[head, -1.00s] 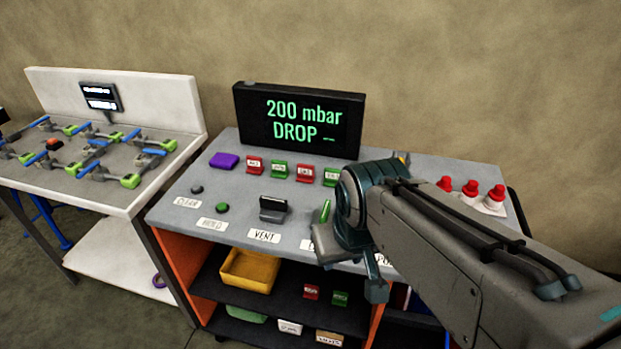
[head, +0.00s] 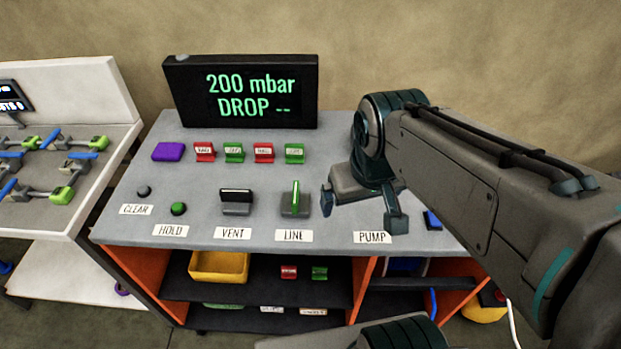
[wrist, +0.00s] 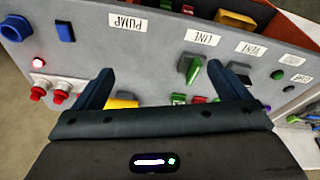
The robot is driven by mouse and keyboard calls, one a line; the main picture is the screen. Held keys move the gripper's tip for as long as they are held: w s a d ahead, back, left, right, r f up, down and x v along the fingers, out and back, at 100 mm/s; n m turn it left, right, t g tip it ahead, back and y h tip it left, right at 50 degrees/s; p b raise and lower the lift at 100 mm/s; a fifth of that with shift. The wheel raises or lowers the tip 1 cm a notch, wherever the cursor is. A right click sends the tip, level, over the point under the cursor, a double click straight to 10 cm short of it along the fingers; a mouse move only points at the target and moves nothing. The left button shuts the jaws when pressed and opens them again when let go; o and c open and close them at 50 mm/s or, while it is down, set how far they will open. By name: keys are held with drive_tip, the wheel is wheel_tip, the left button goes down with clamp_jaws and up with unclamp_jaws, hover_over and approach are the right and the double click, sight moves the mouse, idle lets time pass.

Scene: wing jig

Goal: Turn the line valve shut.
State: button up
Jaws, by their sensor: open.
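The line valve (head: 296,200) is a grey knob with a green bar on top, on the console behind the LINE label (head: 297,236). Its green bar points from front to back. The valve also shows in the wrist view (wrist: 192,68), toward the right finger. My gripper (head: 362,212) is open and empty above the console, to the right of the valve and near the PUMP label (head: 372,238). It is apart from the valve. Both fingers show in the wrist view (wrist: 160,72).
The vent knob (head: 236,202) stands left of the valve, its bar crosswise. Red and green tagged blocks (head: 250,153) line up behind. A display (head: 241,92) reads 200 mbar DROP. Red-capped parts (wrist: 50,92) and a yellow part (wrist: 120,102) sit farther along the console.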

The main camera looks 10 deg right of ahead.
drive_tip(key=w+a+n+g+h, duration=0.1)
drive_tip(key=w+a+n, duration=0.25)
drive_tip(key=w, duration=0.25)
drive_tip(key=w+a+n+g+h, duration=0.1)
drive_tip(key=w+a+n+g, duration=0.1)
drive_tip(key=w+n, duration=0.25)
drive_tip(key=n+g+h+b, duration=0.1)
drive_tip(key=n+h, duration=0.1)
drive_tip(key=n, duration=0.5)
approach(295, 193)
drive_tip(key=p+x, duration=0.1)
drive_tip(key=x, duration=0.9)
drive_tip(key=shift+f, duration=0.1)
drive_tip(key=c, duration=1)
